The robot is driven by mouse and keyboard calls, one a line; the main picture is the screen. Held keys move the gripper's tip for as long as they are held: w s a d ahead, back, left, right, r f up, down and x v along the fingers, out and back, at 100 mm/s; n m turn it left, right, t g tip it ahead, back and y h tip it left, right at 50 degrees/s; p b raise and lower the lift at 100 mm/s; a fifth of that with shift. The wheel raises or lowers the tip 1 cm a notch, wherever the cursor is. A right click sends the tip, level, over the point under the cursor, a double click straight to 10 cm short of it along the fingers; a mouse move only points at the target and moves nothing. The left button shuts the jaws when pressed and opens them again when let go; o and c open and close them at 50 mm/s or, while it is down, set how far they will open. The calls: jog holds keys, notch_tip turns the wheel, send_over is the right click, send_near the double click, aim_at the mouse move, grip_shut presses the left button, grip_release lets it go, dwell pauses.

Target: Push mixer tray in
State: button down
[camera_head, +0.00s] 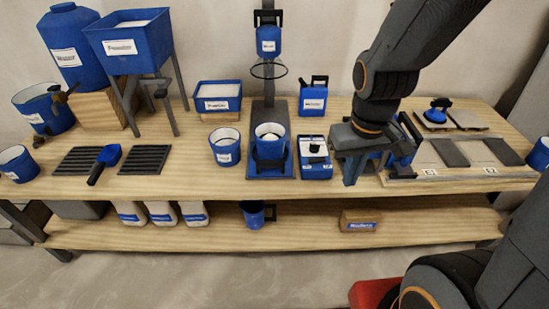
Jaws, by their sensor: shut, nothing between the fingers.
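The mixer (268,42) stands at the middle of the bench, with a blue head and a ring on a dark column. Its blue tray (254,172) sits low at the front of the column. A blue cup (271,134) stands on the tray, with a dark handle-like part in front of it. I cannot tell how far out the tray sits. My gripper (352,178) is shut and empty over the bench to the right of the tray, apart from it. The arm's wrist partly hides the fingers and the things behind.
A blue control box (314,154) stands between the tray and my gripper. A labelled cup (225,148) is left of the tray, and a blue canister (313,97) is behind the box. A board with tiles (449,153) lies at right. Grates and a scoop (103,162) lie at left.

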jog(key=w+a+f+n+t, duration=0.3)
jog(key=w+f+n, duration=0.4)
jog(key=w+n, duration=0.15)
jog(key=w+a+f+n+y, duration=0.1)
jog(key=w+a+f+n, duration=0.1)
jog(key=a+f, duration=0.1)
jog(key=w+a+f+n+t+y+b, duration=0.1)
jog(key=w+a+f+n+y, duration=0.1)
jog(key=w+a+f, duration=0.1)
jog(key=w+a+f+n+t+y, duration=0.1)
jog(key=w+a+f+n, duration=0.1)
jog(key=a+f, duration=0.3)
jog(key=shift+w+a+n+y, duration=0.3)
jog(key=shift+w+a, duration=0.4)
jog(key=shift+a, duration=0.2)
jog(key=w, duration=0.3)
jog(key=shift+w, duration=0.15)
jog(key=shift+w+f+p, duration=0.1)
jog(key=shift+w+p, duration=0.25)
jog(key=shift+w, duration=0.2)
